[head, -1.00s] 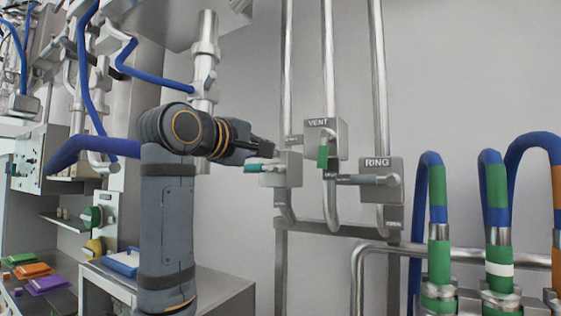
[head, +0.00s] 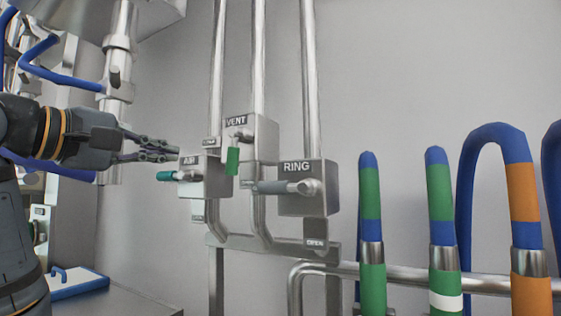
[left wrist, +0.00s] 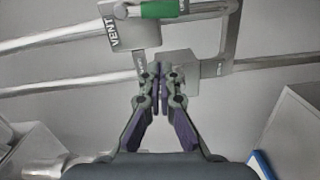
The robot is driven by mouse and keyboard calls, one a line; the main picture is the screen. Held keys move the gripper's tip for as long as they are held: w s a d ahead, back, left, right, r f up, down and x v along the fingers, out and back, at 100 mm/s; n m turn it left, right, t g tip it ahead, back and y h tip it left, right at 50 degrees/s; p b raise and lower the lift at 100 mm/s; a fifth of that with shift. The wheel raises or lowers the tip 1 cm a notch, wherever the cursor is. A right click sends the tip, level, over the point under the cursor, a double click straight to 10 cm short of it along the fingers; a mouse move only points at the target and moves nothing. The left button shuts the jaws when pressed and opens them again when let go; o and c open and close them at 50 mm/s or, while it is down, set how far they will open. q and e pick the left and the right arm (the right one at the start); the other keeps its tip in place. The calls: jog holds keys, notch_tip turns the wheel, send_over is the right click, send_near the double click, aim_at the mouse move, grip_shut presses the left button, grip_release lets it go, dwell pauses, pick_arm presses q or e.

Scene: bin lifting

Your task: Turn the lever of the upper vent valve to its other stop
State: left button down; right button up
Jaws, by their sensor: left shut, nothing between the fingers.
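The vent valve is a grey box (head: 266,138) labelled VENT on a vertical pipe. Its lever has a green grip (head: 232,161) and hangs straight down. In the left wrist view the green lever (left wrist: 160,9) shows at the top edge, partly cut off, beside the VENT box (left wrist: 132,35). My left gripper (head: 174,157) comes in from the left. It is shut and empty, with its fingertips left of the vent lever and apart from it. In the left wrist view the shut fingertips (left wrist: 152,72) lie below the vent lever, in front of the neighbouring box. My right gripper is not in view.
The AIR valve (head: 213,180), with a teal-gripped lever (head: 170,176) pointing left, sits just below my left fingertips. The RING valve (head: 314,200), with a grey lever (head: 272,186) pointing left, stands right of the vent lever. Banded hoses (head: 441,200) rise at the right.

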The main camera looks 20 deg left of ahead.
aim_at(233, 151)
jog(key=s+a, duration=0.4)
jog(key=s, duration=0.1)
pick_arm(q)
jog(key=w+d+p, duration=0.4)
jog(key=w+p, duration=0.2)
jog(key=w, duration=0.2)
jog(key=shift+d+f, duration=0.4)
jog(key=shift+f, duration=0.05)
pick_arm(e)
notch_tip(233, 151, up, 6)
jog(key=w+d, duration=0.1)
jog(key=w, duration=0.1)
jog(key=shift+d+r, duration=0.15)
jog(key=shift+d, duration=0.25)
pick_arm(q)
jog(key=shift+w, duration=0.15)
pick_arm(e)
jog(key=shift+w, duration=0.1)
